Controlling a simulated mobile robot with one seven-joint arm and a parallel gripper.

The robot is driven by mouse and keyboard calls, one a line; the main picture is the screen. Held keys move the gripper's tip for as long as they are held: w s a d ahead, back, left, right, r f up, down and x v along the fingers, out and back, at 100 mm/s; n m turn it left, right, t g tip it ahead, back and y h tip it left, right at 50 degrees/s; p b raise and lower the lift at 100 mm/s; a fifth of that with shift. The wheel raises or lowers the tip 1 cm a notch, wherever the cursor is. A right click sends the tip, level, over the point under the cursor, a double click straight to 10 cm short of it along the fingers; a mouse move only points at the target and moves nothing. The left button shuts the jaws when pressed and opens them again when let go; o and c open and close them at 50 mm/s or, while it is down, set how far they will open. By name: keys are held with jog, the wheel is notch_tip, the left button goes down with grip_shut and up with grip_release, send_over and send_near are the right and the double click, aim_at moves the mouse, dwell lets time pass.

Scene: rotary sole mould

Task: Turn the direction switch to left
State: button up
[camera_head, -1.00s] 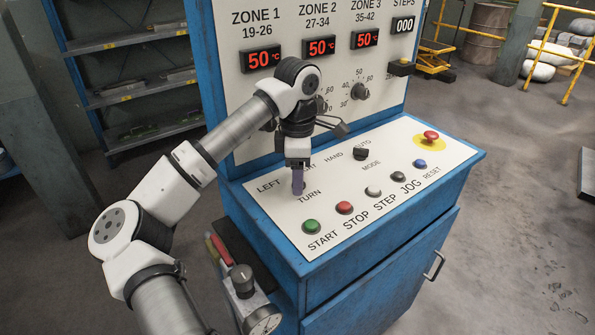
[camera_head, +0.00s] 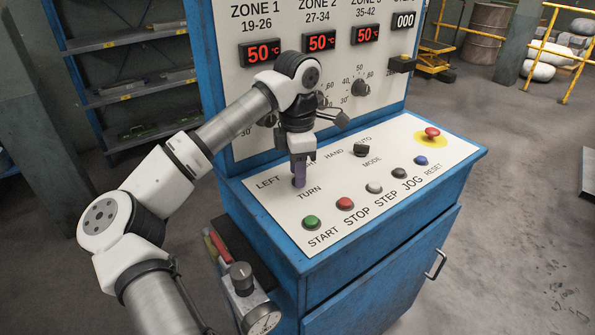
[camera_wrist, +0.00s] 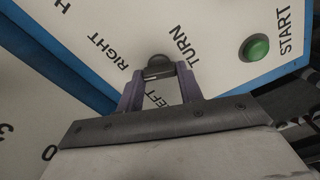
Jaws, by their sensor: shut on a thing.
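The direction switch (camera_wrist: 158,67) is a small black knob on the sloping white panel, beside the words TURN, LEFT and RIGHT. My gripper (camera_head: 299,183) stands over it at the panel's left part, pointing down. In the wrist view, the two purple fingers of my gripper (camera_wrist: 159,78) are on either side of the knob and shut on it. In the head view the fingers hide most of the switch, and I cannot tell which way its pointer is set. The word LEFT is partly hidden between the fingers in the wrist view.
Close by are the green START button (camera_head: 311,222), the red STOP button (camera_head: 345,203) and the black MODE switch (camera_head: 361,150). A red emergency button (camera_head: 432,132) is at the far right. Zone dials and displays (camera_head: 262,53) are on the upright panel behind my arm.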

jog(key=n+b, duration=0.2)
jog(key=n, duration=0.3)
jog(key=shift+f+n, duration=0.1)
jog(key=shift+n, duration=0.2)
jog(key=n+b, duration=0.2)
jog(key=n, duration=0.3)
jog(key=shift+s+n, duration=0.1)
jog(key=shift+n, duration=0.3)
jog(key=o, duration=1)
jog(key=shift+d, duration=0.1)
jog(key=shift+r, duration=0.2)
notch_tip(320, 180, up, 14)
jog(key=shift+f, duration=0.15)
